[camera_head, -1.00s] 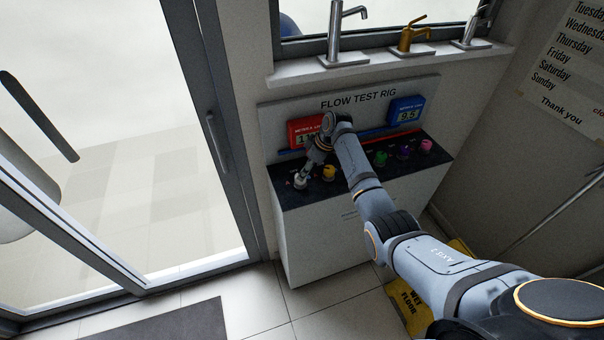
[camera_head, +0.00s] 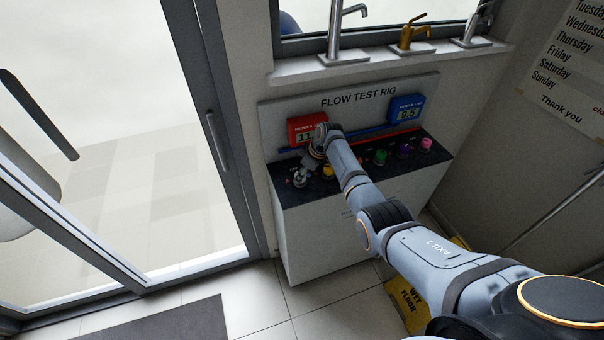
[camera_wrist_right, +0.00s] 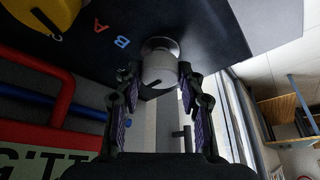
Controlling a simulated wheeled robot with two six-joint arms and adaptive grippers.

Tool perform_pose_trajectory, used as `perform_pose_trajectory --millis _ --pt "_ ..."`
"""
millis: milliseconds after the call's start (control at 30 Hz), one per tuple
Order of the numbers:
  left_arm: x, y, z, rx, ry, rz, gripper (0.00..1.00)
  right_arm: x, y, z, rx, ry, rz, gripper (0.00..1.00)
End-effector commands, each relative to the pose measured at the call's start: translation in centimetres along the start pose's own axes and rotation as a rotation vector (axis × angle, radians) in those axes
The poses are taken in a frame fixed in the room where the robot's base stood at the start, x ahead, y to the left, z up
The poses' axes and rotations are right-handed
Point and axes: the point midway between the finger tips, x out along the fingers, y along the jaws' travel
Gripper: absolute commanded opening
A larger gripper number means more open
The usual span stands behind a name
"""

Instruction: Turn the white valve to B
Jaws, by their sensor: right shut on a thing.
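The white valve (camera_head: 299,183) is the leftmost knob on the dark top of the flow test rig. In the right wrist view the white valve (camera_wrist_right: 158,66) sits between the two fingers of my right gripper (camera_wrist_right: 155,85), which is shut on it. A red A (camera_wrist_right: 100,27) and a blue B (camera_wrist_right: 122,41) are marked on the dark panel beside it. I cannot tell which letter the knob points to. In the head view my right gripper (camera_head: 304,174) reaches the knob from above and partly hides it. My left gripper is not in view.
A yellow valve (camera_head: 328,172) stands close to the right of the white one. Green (camera_head: 380,157), purple (camera_head: 403,151) and pink (camera_head: 426,144) knobs follow. A red meter (camera_head: 306,129) and a blue meter (camera_head: 406,109) stand behind. A wet-floor sign (camera_head: 408,303) lies below.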

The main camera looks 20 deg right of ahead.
Motion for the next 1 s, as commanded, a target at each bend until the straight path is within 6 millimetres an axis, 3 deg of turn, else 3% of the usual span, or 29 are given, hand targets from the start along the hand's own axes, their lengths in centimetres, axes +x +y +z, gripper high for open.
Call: perform_pose_trajectory --millis 467,1000 --pt "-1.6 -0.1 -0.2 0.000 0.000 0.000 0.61 -0.3 -0.1 -0.1 0.095 -0.001 0.038 0.07" --pt "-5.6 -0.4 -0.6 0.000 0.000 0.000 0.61 -0.2 -0.4 -0.3 0.537 0.000 0.221 0.07"
